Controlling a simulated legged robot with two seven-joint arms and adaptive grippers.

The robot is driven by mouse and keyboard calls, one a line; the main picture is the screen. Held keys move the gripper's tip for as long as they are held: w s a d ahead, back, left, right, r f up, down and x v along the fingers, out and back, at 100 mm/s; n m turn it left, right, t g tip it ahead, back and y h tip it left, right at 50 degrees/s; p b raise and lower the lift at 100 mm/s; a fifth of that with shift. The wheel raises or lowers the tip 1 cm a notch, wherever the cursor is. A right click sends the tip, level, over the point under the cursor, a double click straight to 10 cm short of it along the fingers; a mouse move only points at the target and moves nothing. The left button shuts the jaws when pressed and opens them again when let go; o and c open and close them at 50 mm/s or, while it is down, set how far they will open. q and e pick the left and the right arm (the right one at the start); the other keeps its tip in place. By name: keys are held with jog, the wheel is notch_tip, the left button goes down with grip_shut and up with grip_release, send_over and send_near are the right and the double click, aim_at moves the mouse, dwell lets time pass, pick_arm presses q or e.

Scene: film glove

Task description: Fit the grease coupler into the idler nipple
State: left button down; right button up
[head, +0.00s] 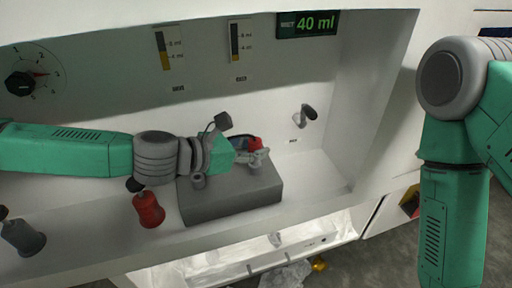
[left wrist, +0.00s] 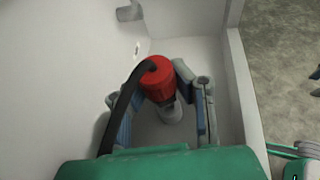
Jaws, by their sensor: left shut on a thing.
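My left gripper (head: 258,156) is shut on the red grease coupler (head: 254,143), above the right part of a grey block. In the left wrist view the coupler (left wrist: 158,82) sits between the two fingers of the left gripper (left wrist: 156,92). It has a red collar, a grey lower end and a black hose curving away to the left. A grey stub with a dark end, seemingly the idler nipple (head: 309,113), projects from the back wall, right of the gripper and apart from it. It also shows at the top of the left wrist view (left wrist: 130,12). My right gripper is out of view.
The grey block (head: 232,200) stands on the white ledge under my left gripper. A red dark-topped fitting (head: 148,208) and a grey one (head: 24,238) stand left. The bay's right side wall (head: 372,95) bounds the space. The display (head: 308,24) reads 40 ml.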

aim_at(256, 140)
pick_arm(q)
jog(key=shift+f+b, duration=1.2)
jog(key=shift+f, duration=0.25)
jog(key=c, duration=1.3)
grip_release()
jog(key=shift+r, duration=0.1)
notch_tip(256, 140, up, 10)
jog(key=shift+f, duration=0.15)
